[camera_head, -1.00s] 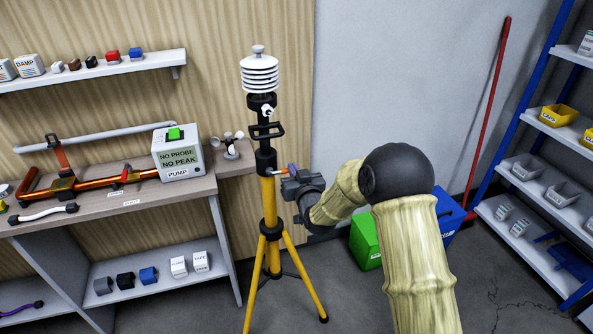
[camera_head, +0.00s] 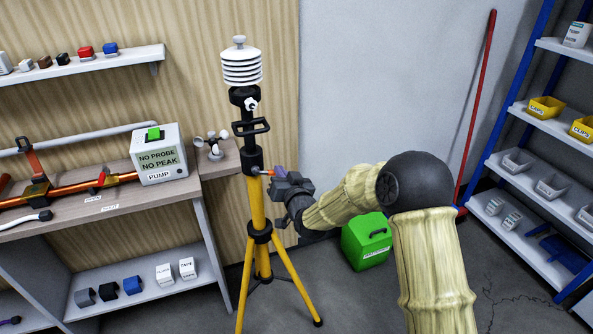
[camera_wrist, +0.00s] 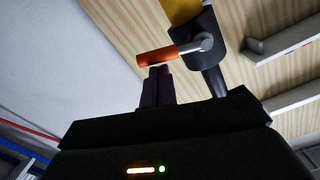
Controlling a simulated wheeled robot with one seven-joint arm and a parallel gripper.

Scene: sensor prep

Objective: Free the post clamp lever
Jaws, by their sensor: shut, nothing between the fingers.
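The post clamp lever (camera_wrist: 157,56) has an orange grip on a short metal pin. It sticks out sideways from the black clamp collar (camera_wrist: 211,42) on the yellow tripod post (camera_head: 257,205). In the head view the lever (camera_head: 267,172) is small, at the collar's right side. My gripper (camera_head: 277,172) is to the right of the collar, at about lever height. In the wrist view my gripper's dark fingers (camera_wrist: 157,70) are shut and empty. Their tips are right at the orange grip, seemingly touching its near side; exact contact is unclear.
The tripod carries a white louvred sensor (camera_head: 242,65) on top. A bench with a pump box (camera_head: 160,155) and a small cup-shaped instrument (camera_head: 212,145) is close on the left. A green case (camera_head: 366,243) stands on the floor behind my arm. Shelving (camera_head: 520,165) is at right.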

